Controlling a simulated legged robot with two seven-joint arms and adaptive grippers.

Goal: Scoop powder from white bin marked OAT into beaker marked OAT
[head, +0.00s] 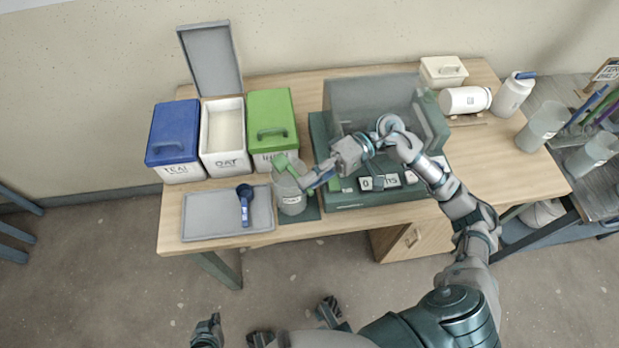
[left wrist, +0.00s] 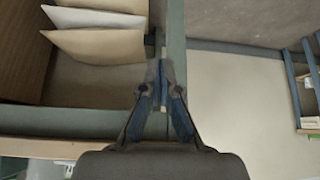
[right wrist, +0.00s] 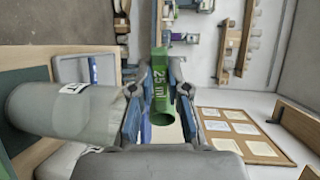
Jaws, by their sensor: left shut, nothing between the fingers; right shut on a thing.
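The white bin marked OAT (head: 224,160) stands open on the table, its grey lid raised behind it, with pale powder inside. A clear beaker (head: 291,198) stands in front of the green bin; its label is too small to read. It also shows at left in the right wrist view (right wrist: 60,112). My right gripper (head: 308,183) is shut on a green scoop (right wrist: 160,95) marked 25 ml, at the beaker's top in the head view. I cannot tell whether the scoop holds powder. My left gripper (left wrist: 160,75) is shut and empty, low in front of the table.
A blue bin (head: 174,135) and a green bin (head: 272,115) flank the white one. A blue scoop (head: 244,204) lies on a grey tray (head: 205,215). A dark green scale with a clear shield (head: 360,100) stands right of the beaker, close to my right arm.

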